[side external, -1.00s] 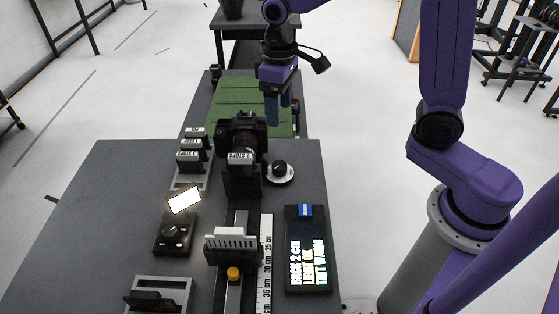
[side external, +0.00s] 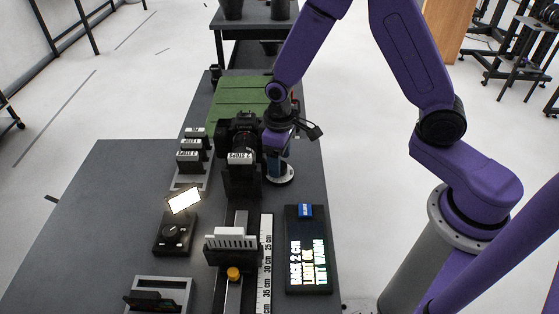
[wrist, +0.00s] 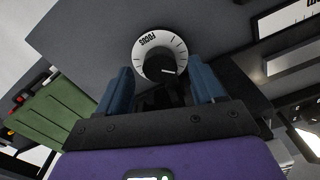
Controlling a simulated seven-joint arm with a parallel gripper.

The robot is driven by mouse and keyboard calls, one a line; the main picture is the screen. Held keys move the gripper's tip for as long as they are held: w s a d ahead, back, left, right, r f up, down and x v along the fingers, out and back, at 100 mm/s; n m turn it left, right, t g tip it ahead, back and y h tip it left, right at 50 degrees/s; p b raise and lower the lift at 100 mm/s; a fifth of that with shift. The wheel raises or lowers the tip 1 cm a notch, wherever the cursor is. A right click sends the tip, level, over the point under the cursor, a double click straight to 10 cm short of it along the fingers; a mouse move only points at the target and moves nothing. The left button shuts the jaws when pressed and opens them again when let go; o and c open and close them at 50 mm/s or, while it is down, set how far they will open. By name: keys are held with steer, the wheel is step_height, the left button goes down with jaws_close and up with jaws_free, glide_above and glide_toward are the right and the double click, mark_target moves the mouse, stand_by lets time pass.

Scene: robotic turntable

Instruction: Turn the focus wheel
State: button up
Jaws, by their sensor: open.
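The focus wheel is a black knob with a white pointer line on a white dial (wrist: 146,45) marked FOCUS in the wrist view. In the side external view its white dial (side external: 285,179) shows beside the camera, with the knob hidden by my gripper (side external: 274,167). In the wrist view the blue fingers of my gripper (wrist: 160,70) are open, one on each side of the wheel, with visible gaps. I cannot tell whether the fingertips are at knob height. A black camera (side external: 243,130) stands just left of the wheel on the dark table.
Filter blocks (side external: 190,158) stand left of the camera. A lit panel (side external: 184,200) and a knob box (side external: 175,234) are nearer. A rail carriage (side external: 233,246), a ruler (side external: 265,262) and a text display (side external: 308,275) lie in front. A green mat (side external: 238,96) is behind.

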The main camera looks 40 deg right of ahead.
steer(key=shift+f, duration=0.65)
steer(key=shift+c, duration=0.4)
steer(key=c, duration=1)
steer(key=shift+n, duration=1.7)
steer(key=o, duration=1.1)
steer(key=shift+r, duration=0.1)
step_height(320, 180, up, 17)
steer(key=shift+r, duration=0.15)
